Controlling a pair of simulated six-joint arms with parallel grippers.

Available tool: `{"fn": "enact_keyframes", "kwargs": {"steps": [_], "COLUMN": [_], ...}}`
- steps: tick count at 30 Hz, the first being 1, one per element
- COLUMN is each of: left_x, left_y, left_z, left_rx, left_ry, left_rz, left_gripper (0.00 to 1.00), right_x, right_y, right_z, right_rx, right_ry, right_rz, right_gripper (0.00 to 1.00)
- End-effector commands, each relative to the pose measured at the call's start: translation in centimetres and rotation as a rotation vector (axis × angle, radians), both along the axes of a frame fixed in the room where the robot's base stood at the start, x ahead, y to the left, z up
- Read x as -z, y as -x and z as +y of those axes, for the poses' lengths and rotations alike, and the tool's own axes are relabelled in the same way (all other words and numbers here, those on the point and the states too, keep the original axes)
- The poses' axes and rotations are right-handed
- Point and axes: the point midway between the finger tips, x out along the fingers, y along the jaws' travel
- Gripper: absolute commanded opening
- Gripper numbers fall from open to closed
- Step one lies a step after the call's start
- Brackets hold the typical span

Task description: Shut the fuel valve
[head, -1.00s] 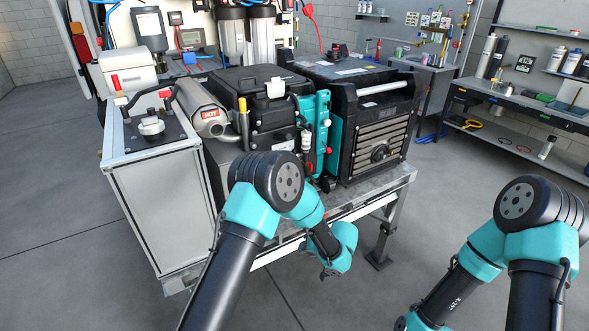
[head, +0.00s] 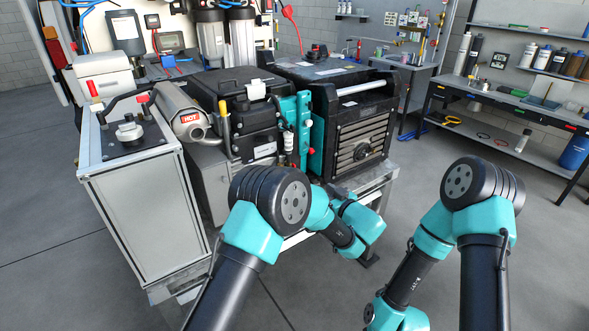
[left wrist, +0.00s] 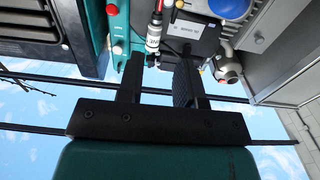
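The generator's engine (head: 248,88) stands on a metal bench, with a teal panel (head: 303,105) on its right side. Beside that panel is an upright white and black fitting (head: 289,143); it also shows in the left wrist view (left wrist: 154,38), beyond my fingers. No label shows which part is the fuel valve. My left gripper (left wrist: 160,75) is open and empty, its two fingers apart and pointing toward the engine's underside and fitting, not visibly touching them. My right gripper is out of view below the picture.
A grey cabinet with a white cap (head: 129,132) and a silver muffler marked HOT (head: 183,115) stand at left. A louvred black unit (head: 362,125) stands right of the engine. A workbench (head: 510,115) lines the right wall. The floor ahead is clear.

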Motion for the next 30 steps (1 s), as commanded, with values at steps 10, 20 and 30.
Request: {"fn": "enact_keyframes", "kwargs": {"steps": [10,20,30], "left_x": [0.1,0.1,0.1], "left_y": [-3.4,-8.1,-12.6], "left_z": [2.5,5.6,8.7], "left_rx": [-0.005,-0.003,-0.003], "left_ry": [0.001,0.001,0.001], "left_rz": [0.002,0.002,0.002], "left_gripper": [0.33,0.33,0.33], "right_x": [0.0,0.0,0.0], "right_y": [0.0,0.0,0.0], "right_z": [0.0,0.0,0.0], "right_rx": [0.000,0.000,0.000], "right_ry": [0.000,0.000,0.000], "right_rz": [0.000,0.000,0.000], "right_gripper": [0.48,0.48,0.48]}}
